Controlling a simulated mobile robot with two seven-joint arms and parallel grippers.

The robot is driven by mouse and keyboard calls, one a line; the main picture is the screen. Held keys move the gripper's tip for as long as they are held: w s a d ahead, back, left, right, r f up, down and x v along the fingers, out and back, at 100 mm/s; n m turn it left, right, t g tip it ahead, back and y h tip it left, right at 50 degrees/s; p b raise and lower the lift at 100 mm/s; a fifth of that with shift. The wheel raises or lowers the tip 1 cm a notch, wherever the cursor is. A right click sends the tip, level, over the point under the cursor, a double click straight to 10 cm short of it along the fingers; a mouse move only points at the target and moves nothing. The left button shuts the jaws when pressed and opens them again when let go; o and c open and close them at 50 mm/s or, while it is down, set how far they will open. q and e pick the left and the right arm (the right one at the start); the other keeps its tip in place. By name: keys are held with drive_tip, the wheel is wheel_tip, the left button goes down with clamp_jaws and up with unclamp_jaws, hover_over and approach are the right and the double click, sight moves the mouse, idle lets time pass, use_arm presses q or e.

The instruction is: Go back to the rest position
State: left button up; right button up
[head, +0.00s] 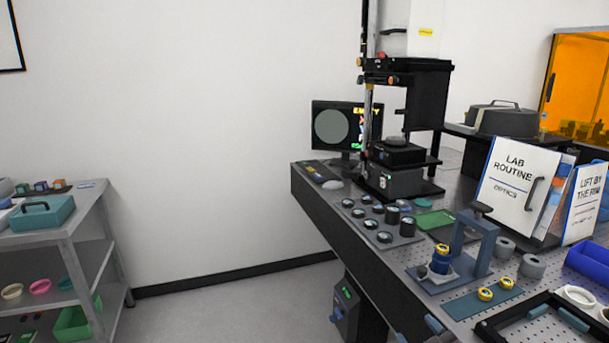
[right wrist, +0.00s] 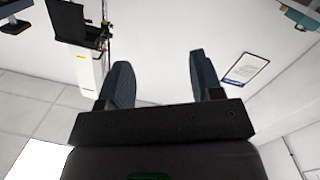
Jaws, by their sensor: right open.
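My right gripper (right wrist: 160,60) is open in the right wrist view, its two dark blue fingers apart with only white wall between them. In the head view only what look like the blue tips of my right gripper (head: 417,331) show at the bottom edge, beside the front edge of the optics table (head: 322,212). It holds nothing that I can see. My left gripper is in neither view. The interferometer (head: 395,180) stands at the back of the table, with a dark round piece on its stage.
A lens tray (head: 405,240), a blue-grey clamp stand (head: 487,250), yellow-ringed parts (head: 485,294) and a black frame (head: 482,331) crowd the table. A monitor (head: 332,128) stands behind. A grey shelf cart (head: 85,222) is at left. The floor (head: 225,305) between is clear.

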drive_tip(key=s+d+f+m+g+h, duration=0.2)
drive_tip(key=s+f+m, duration=0.1)
drive_tip(key=s+f, duration=0.6)
drive_tip(key=s+d+f+m+g+h, duration=0.2)
drive_tip(key=s+d+f+m+g, duration=0.1)
drive_tip(key=s+f, duration=0.7)
drive_tip(key=s+m, duration=0.1)
drive_tip(key=s, duration=0.2)
drive_tip(key=shift+s+d+f, duration=0.15)
drive_tip(key=shift+d, duration=0.1)
